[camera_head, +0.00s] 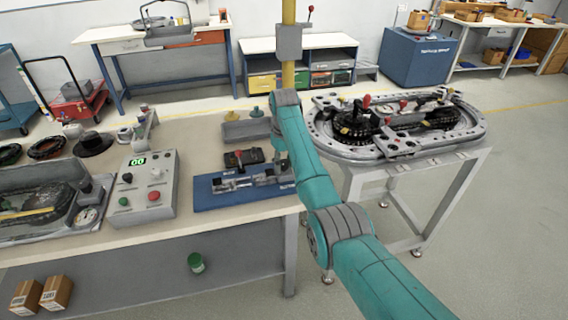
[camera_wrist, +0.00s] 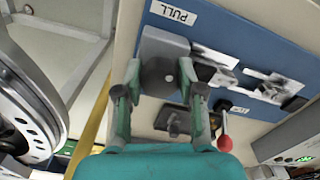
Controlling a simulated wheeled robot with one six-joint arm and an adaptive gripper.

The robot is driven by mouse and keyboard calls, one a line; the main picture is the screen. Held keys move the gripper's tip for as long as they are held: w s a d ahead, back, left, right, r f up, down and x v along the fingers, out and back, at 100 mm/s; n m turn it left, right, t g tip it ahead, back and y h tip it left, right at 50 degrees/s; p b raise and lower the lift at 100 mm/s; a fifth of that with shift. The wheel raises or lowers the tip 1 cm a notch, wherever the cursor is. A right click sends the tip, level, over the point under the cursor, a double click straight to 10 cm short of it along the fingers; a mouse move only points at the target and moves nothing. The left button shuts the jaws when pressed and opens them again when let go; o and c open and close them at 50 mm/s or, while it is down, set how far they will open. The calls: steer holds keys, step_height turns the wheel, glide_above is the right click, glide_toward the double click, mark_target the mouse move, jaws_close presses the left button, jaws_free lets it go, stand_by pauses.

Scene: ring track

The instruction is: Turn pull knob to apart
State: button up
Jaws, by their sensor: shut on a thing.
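The pull knob (camera_wrist: 158,76) is a dark grey round disc with a small light centre dot, on a grey block at one end of a blue board (camera_wrist: 228,28). A white label reading PULL (camera_wrist: 173,12) is on the board beside it. My gripper (camera_wrist: 160,70) has one finger on each side of the knob and is shut on it. In the head view the blue board (camera_head: 225,200) lies at the right end of the workbench. There my teal arm reaches over the board's right end and hides most of the knob.
A black block with a red-tipped lever (camera_head: 240,158) stands just behind the board. A control box with buttons (camera_head: 147,187) is to its left on the workbench (camera_head: 235,212). The oval ring track (camera_head: 470,135) stands on a separate frame to the right.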

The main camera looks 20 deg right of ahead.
mark_target(284, 162)
steer(key=shift+n, duration=2)
steer(key=o, duration=1.1)
steer(key=shift+o, duration=0.2)
steer(key=shift+r, duration=0.15)
steer(key=shift+r, duration=3.6)
